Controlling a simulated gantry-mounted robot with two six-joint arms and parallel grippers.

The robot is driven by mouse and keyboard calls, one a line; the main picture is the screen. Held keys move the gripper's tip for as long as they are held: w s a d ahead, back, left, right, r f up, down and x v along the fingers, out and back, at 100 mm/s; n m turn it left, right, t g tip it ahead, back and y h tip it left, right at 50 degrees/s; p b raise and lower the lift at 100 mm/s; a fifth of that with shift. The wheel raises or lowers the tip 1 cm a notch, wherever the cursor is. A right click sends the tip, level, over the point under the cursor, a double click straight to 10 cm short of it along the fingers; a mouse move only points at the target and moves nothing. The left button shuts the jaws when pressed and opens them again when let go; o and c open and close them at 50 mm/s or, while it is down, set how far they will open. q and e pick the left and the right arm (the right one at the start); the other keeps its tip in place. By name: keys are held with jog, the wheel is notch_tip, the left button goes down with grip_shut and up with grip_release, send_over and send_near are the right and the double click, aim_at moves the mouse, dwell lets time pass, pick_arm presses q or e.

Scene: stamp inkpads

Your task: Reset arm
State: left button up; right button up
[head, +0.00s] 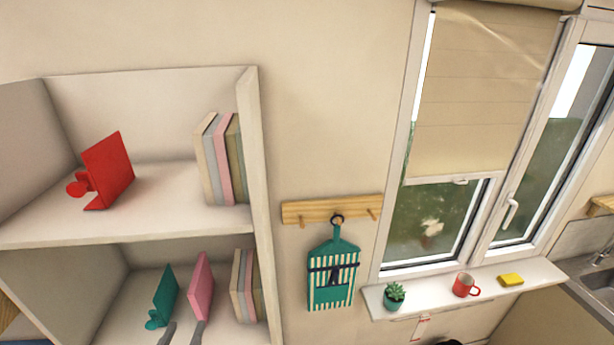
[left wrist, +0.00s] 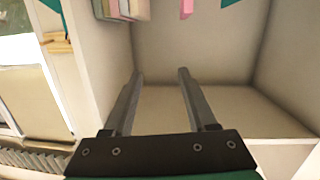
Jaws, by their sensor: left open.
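My left gripper (head: 183,333) shows only its two fingertips at the bottom of the head view. They are inside the lower compartment of the white shelf (head: 255,200), in front of a pink item (head: 201,287) and a teal bookend (head: 165,295). In the left wrist view my left gripper (left wrist: 160,75) has its fingers spread apart with nothing between them. The fingers reach into a pale shelf compartment. My right gripper is in neither view.
A red bookend (head: 108,170) and several books (head: 221,160) stand on the upper shelf. More books (head: 244,285) stand in the lower compartment. A teal striped apron-like item (head: 333,275) hangs from a wooden rack (head: 330,208). A red mug (head: 463,285) stands on the sill.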

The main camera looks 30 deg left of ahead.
pick_arm(q)
jog(key=w+d+r+t+h, duration=0.1)
jog(key=w+d+r+t, duration=0.25)
jog(key=r, duration=0.65)
jog(key=w+d+r+t+h, duration=0.1)
jog(key=w+d+r+t, duration=0.25)
jog(key=r, duration=0.75)
jog(key=s+d+r+m+t+h, duration=0.3)
jog(key=d+r+m+h, duration=0.15)
jog(key=r, duration=0.65)
jog(key=s+d+r+m+t+h, duration=0.2)
jog(key=d+r+m+t+h, duration=0.3)
jog(key=r, duration=0.6)
notch_tip(320, 180, down, 30)
jog(key=n+g+y+b, duration=0.1)
jog(key=n+b, duration=0.1)
jog(key=b, duration=2.7)
jog(key=shift+d+r+g, duration=0.15)
jog(key=shift+d+g, duration=0.15)
jog(key=shift+g, duration=0.1)
